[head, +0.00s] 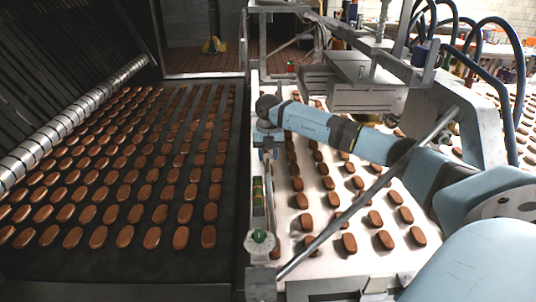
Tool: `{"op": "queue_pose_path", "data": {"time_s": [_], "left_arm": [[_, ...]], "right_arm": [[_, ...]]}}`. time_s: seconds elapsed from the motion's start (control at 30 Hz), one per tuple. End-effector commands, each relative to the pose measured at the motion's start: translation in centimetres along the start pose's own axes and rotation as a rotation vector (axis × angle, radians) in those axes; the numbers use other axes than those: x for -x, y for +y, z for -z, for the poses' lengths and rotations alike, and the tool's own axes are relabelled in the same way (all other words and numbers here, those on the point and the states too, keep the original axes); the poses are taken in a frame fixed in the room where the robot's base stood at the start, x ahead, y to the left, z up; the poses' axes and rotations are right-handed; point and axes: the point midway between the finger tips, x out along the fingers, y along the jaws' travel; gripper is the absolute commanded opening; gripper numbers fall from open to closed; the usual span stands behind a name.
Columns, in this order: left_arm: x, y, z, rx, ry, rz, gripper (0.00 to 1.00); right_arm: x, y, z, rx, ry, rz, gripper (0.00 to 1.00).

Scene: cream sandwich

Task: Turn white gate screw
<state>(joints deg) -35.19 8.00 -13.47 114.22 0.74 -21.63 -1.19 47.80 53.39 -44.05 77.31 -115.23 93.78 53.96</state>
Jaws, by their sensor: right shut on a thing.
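My right arm reaches in from the right across the white belt. My right gripper (267,144) is at its far end, over the rail between the two belts. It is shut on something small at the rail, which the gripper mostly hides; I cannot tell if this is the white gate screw. A pale round knob with a green centre (258,238) stands on the same rail, nearer to me and apart from the gripper. My left gripper is not in view.
A dark belt (120,262) with rows of brown biscuits lies left. A white belt (325,262) with more biscuits runs under my right arm. A grey diagonal bar (330,237) crosses it. A metal machine head (365,97) with hoses stands behind.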

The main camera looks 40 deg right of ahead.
Motion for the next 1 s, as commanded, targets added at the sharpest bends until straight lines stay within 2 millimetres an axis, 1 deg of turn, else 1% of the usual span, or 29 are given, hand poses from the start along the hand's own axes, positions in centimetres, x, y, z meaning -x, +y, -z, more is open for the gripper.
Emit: {"op": "queue_pose_path", "data": {"time_s": [0.2,0.23,0.27,0.3,0.33,0.6,0.7,0.77,0.87,1.0], "left_arm": [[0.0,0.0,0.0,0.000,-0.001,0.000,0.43],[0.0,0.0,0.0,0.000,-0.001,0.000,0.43],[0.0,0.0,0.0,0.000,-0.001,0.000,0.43],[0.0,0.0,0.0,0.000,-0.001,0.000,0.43],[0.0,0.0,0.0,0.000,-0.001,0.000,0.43],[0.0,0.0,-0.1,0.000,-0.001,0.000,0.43],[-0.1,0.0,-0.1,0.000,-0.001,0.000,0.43],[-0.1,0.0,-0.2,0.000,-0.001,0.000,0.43],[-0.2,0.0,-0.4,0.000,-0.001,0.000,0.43],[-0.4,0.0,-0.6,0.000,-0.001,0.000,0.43]], "right_arm": [[0.0,0.0,0.0,-0.001,-0.001,0.000,0.14],[0.0,0.0,0.0,-0.001,-0.001,0.000,0.42],[0.0,0.0,0.0,-0.001,-0.001,0.000,0.49],[0.0,0.0,0.0,-0.001,-0.001,0.000,0.58],[0.0,0.0,0.0,-0.001,-0.001,0.000,0.63],[0.1,0.0,0.0,-0.001,0.000,0.000,0.63],[0.6,0.0,-0.1,-0.002,-0.001,-0.001,0.63],[1.3,0.0,-0.1,-0.002,-0.003,-0.002,0.63],[3.1,0.0,-0.1,-0.001,-0.004,-0.003,0.63],[6.4,0.1,-0.1,0.000,-0.005,-0.003,0.63]]}}
